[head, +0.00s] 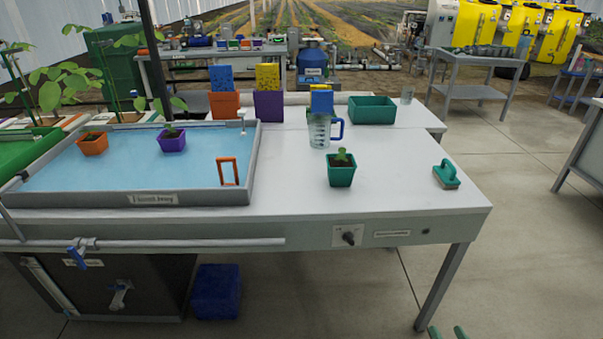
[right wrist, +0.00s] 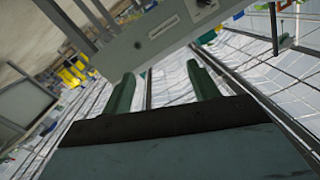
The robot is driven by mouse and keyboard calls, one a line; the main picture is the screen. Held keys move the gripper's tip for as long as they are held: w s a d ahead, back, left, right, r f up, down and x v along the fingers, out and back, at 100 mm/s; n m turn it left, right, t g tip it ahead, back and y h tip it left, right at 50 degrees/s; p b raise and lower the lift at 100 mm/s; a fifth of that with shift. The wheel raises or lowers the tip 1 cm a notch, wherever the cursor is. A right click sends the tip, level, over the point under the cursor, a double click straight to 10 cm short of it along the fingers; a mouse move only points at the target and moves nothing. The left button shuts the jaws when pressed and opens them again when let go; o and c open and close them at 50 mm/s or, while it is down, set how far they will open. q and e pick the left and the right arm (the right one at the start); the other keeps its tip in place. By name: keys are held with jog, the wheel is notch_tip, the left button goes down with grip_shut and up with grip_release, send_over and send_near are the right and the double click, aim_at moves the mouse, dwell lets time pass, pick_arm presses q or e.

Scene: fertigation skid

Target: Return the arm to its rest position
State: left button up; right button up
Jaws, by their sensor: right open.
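My right gripper (head: 447,332) shows only as two green fingertips at the bottom edge of the head view, right of the table's front leg and below the tabletop. In the right wrist view its two green fingers (right wrist: 162,90) stand apart with nothing between them. The table's front panel (right wrist: 160,35) is beyond the fingers in that view, apart from them. My left gripper is in neither view.
The grey table (head: 400,200) carries a teal pot with a seedling (head: 341,170), a measuring jug (head: 319,131), a teal-handled brush (head: 446,175) and a blue-floored tray (head: 110,199). A blue crate (head: 216,292) is underneath. The floor (head: 530,250) on the right is clear.

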jog(key=s+d+f+n+g+h, duration=0.2)
jog(key=s+d+f+g, duration=0.25)
jog(key=d+f, duration=0.25)
jog(key=s+d+f+n+g+h, duration=0.1)
jog(key=s+d+f+n+g, duration=0.2)
jog(key=s+d+f, duration=0.4)
jog(key=s+d+f+n+g+h, duration=0.1)
jog(key=s+d+f+g+h, duration=0.2)
jog(key=s+d, duration=0.65)
jog(key=s+d+f+n+g+h, duration=0.15)
jog(key=s+d+f+g, duration=0.35)
jog(key=s, duration=0.8)
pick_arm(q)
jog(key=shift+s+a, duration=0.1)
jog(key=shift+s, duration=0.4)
pick_arm(e)
jog(key=a+f+y, duration=0.1)
jog(key=a+f, duration=0.1)
jog(key=a, duration=0.8)
jog(key=s+a+f+m+y, duration=0.1)
jog(key=a+f+y, duration=0.1)
jog(key=a, duration=0.8)
jog(key=s+a+f+m+y, duration=0.1)
jog(key=a+f, duration=0.3)
jog(key=a, duration=0.6)
jog(key=shift+f+g, duration=0.2)
jog(key=shift+g, duration=0.25)
jog(key=shift+a, duration=0.1)
